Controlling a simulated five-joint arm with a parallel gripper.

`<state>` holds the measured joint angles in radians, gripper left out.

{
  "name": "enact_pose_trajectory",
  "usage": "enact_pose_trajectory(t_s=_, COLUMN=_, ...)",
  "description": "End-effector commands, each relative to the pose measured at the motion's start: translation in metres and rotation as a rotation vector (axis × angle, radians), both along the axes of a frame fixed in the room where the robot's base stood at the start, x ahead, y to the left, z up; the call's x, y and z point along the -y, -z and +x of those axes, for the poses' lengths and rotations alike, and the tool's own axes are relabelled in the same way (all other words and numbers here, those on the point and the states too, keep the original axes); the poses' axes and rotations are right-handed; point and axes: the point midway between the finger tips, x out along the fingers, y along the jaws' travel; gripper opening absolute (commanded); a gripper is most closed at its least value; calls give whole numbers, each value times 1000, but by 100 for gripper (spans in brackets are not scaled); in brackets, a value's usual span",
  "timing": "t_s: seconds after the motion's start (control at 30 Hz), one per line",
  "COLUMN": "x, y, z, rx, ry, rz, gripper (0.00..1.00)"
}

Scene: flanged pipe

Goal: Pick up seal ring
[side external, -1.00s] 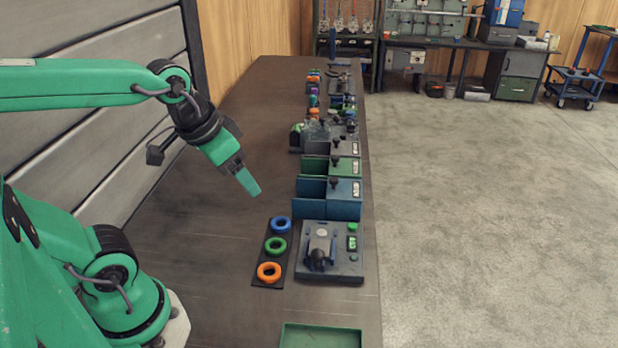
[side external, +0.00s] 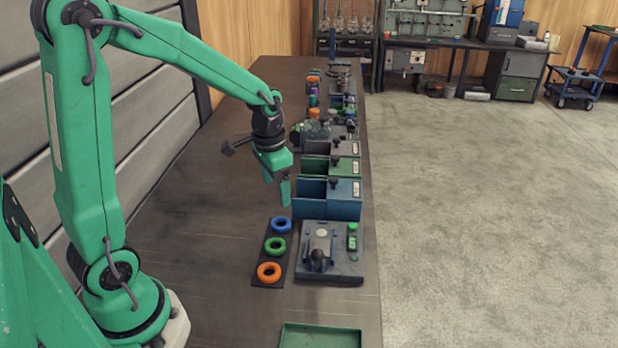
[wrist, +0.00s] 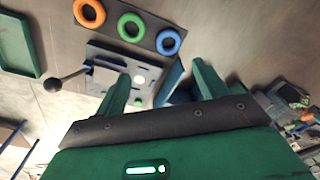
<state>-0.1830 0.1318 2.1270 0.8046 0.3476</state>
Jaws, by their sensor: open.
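Three seal rings lie in a row on a dark strip (side external: 258,279) on the bench: a blue ring (side external: 281,225) at the far end, a green ring (side external: 275,246) in the middle and an orange ring (side external: 269,272) nearest. My gripper (side external: 285,202) is open and empty, pointing down a little above and beyond the blue ring. In the wrist view the blue ring (wrist: 169,42), green ring (wrist: 131,27) and orange ring (wrist: 89,13) show past the two fingers (wrist: 163,85), outside the gap between them.
A grey fixture plate (side external: 343,262) with a dark-knobbed lever stands right of the strip. Blue and green bins (side external: 345,198) stand just right of my gripper. A green tray (side external: 320,337) lies at the near edge. The bench left of the strip is clear.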

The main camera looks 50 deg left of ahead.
Motion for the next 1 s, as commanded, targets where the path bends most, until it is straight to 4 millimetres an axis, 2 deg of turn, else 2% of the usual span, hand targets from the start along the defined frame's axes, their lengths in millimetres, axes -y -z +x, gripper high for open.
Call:
enact_pose_trajectory(t_s=0.1, x=-8, y=21, z=8, rx=-41, ry=12, rz=-6, gripper=72)
enact_pose_trajectory(t_s=0.3, x=-15, y=40, z=15, rx=-73, ry=28, rz=-12, gripper=72)
enact_pose_trajectory(t_s=0.6, x=-17, y=46, z=16, rx=-78, ry=32, rz=-13, gripper=72)
enact_pose_trajectory(t_s=1.0, x=-17, y=70, z=16, rx=-77, ry=31, rz=-13, gripper=72)
